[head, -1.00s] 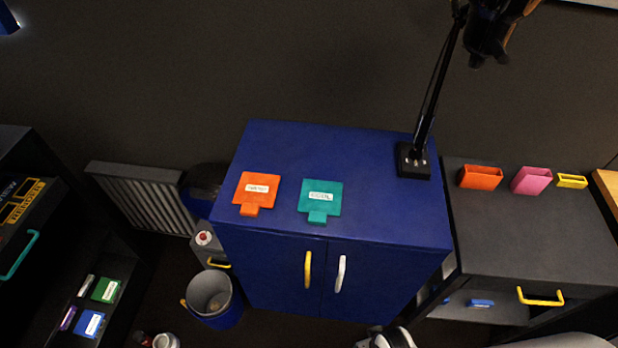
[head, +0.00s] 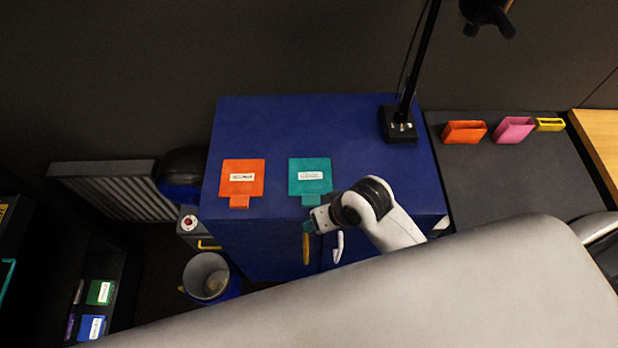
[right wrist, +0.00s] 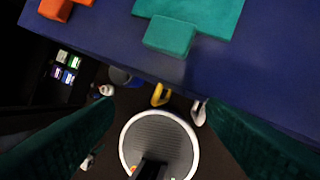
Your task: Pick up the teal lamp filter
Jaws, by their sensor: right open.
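The teal lamp filter (head: 311,175) is a flat square plate with a white label and a small tab. It lies on top of the blue cabinet (head: 340,120), its tab at the front edge. My right gripper (head: 308,226) is just in front of that edge, close to the tab and empty. In the right wrist view the teal filter (right wrist: 205,12) shows at the top, its tab pointing toward the open fingers (right wrist: 160,108), which are apart from it. My left gripper is not in view.
An orange filter (head: 242,176) lies left of the teal one. A black lamp stand (head: 398,126) rises at the cabinet's back right. A bin (head: 207,277) stands at the lower left.

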